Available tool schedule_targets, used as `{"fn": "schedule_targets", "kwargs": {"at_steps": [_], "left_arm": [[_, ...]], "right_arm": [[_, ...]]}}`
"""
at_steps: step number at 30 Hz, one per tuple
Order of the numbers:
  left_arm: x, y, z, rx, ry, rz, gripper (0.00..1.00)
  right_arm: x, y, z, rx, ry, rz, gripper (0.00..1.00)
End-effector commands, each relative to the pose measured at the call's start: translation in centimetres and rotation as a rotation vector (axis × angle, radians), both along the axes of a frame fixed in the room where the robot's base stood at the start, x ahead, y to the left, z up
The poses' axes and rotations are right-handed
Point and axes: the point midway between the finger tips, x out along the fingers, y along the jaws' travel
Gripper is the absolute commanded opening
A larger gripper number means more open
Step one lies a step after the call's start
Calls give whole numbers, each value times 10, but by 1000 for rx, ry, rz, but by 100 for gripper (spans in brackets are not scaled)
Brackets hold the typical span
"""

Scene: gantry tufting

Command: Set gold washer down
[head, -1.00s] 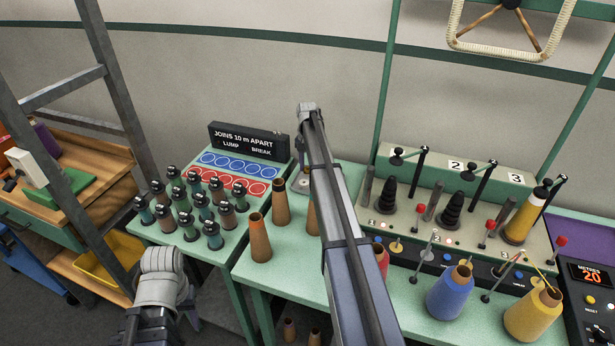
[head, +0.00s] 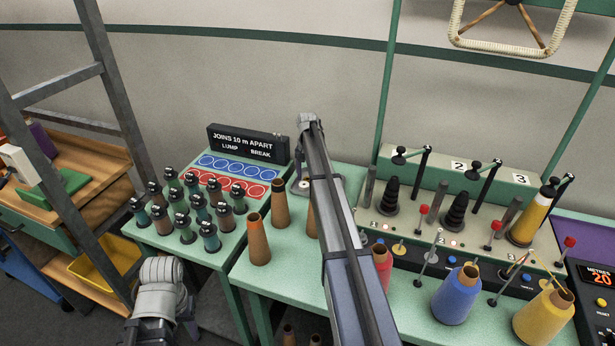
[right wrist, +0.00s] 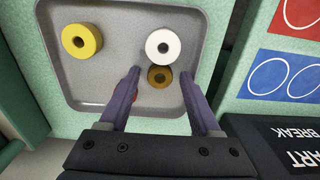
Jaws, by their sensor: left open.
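A dark gold washer (right wrist: 159,77) shows over the grey tray (right wrist: 112,92) in the right wrist view, between my right gripper's (right wrist: 160,72) fingertips. A gap shows on each side of it, so the gripper looks open. A white washer (right wrist: 164,46) is right beside it and seems to touch it. A yellow washer (right wrist: 81,41) lies apart in the tray's left part. In the head view my right arm hides most of the tray (head: 300,187). My left gripper (head: 188,326) is open and low at the bottom left, away from the tray, its fingers barely visible.
A panel with blue and red rings (head: 235,165) and a black sign (head: 248,144) stand left of the tray. Several dark-capped bobbins (head: 185,233) fill the left table. Brown cones (head: 259,240) stand near my right arm. A creel (head: 445,205) with yarn cones is at right.

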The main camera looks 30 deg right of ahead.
Motion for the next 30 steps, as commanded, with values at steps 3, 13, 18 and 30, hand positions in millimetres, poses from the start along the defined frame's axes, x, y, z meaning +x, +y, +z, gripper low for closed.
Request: {"fn": "schedule_targets", "kwargs": {"at_steps": [3,13,18,30], "left_arm": [[0,0,0,0,0,0,50],[0,0,6,0,0,0,50],[0,0,21,0,0,0,50],[0,0,79,0,0,-1,50]], "right_arm": [[0,0,0,0,0,0,68],[0,0,6,0,0,0,68],[0,0,21,0,0,0,68],[0,0,79,0,0,0,68]]}}
